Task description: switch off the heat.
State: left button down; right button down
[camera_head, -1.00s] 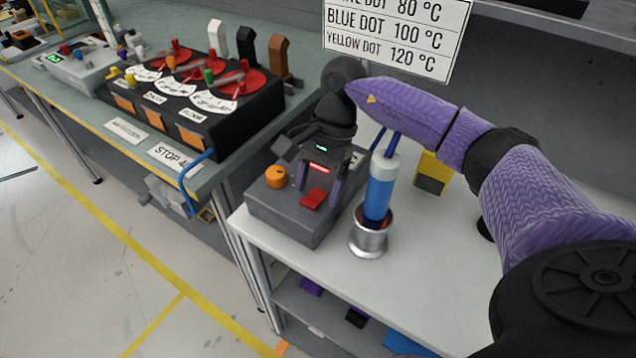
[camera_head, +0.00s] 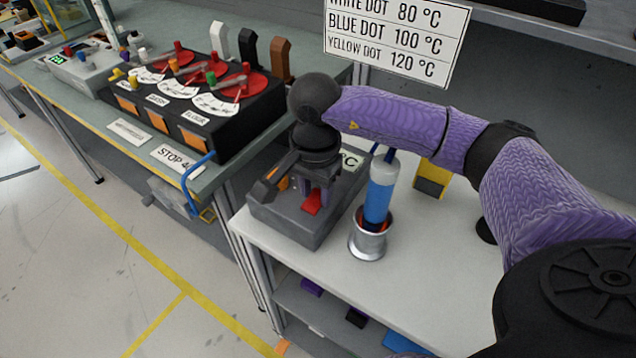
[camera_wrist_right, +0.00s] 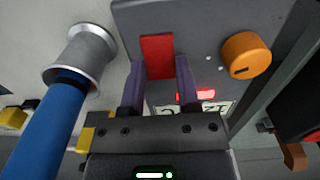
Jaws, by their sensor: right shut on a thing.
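A grey heat control box (camera_head: 276,221) stands on the white table, with a red switch (camera_head: 312,203) on its top. In the right wrist view the switch (camera_wrist_right: 157,55) lies between the two purple fingers of my right gripper (camera_wrist_right: 160,66). In the head view my right gripper (camera_head: 318,196) points down at the switch, shut on it. An orange knob (camera_wrist_right: 246,55) is beside the switch; the wrist partly covers it in the head view. A lit red display (camera_wrist_right: 196,95) shows in the wrist view, with its digits unreadable. My left gripper is not in view.
A blue-handled tool (camera_head: 380,190) stands in a metal holder (camera_head: 368,242) close to the box's right. A yellow and black block (camera_head: 431,180) is behind it. A black panel with red dials (camera_head: 200,110) is on the left bench. The white table's front right is clear.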

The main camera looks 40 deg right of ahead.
aim_at(316, 198)
jog(key=shift+c, duration=1.6)
grip_release()
notch_tip(316, 198, up, 10)
jog(key=p, duration=0.2)
